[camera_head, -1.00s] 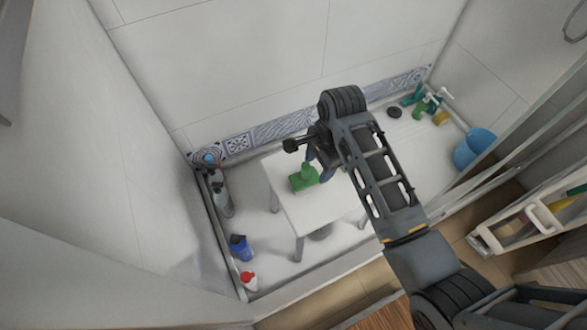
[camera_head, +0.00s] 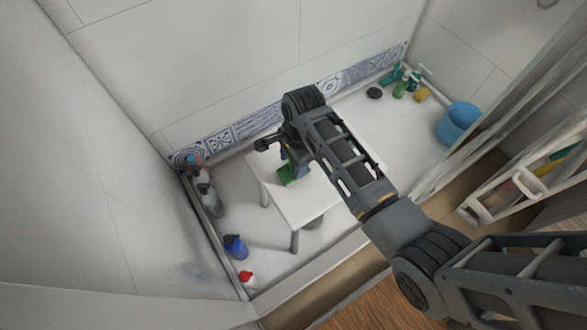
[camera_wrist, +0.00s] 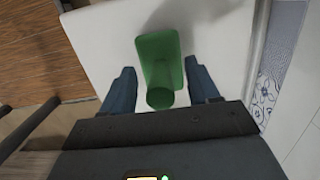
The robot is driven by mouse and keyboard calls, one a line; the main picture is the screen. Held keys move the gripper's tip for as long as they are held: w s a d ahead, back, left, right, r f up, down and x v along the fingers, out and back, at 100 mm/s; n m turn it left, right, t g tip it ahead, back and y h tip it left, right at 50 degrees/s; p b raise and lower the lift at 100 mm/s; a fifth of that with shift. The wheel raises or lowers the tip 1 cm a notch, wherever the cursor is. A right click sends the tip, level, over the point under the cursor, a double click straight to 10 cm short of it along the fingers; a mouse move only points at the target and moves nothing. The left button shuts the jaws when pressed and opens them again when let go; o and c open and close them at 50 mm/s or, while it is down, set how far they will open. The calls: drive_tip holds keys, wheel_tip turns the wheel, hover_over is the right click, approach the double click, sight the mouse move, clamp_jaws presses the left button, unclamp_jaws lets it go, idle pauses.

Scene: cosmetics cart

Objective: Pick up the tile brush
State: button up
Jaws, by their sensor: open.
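The green tile brush (camera_head: 287,179) lies on the white stool (camera_head: 307,208) in the head view, partly hidden by my gripper (camera_head: 297,168). In the wrist view the brush (camera_wrist: 160,62) has a flat rectangular green base and a round handle end pointing toward the camera. My gripper (camera_wrist: 161,92) is open, with one blue-grey finger on each side of the brush handle. The handle end sits between the fingers with a gap on both sides. I cannot tell the exact height of the fingertips above the stool.
The stool stands in a shower tray. Grey bottles (camera_head: 209,198), a blue bottle (camera_head: 235,247) and a white bottle with a red cap (camera_head: 248,281) stand at left. A blue bucket (camera_head: 456,124), a yellow sponge (camera_head: 422,95) and green bottles (camera_head: 401,87) are at right. The tiled wall is close behind.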

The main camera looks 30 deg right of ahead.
clamp_jaws()
idle(0.5)
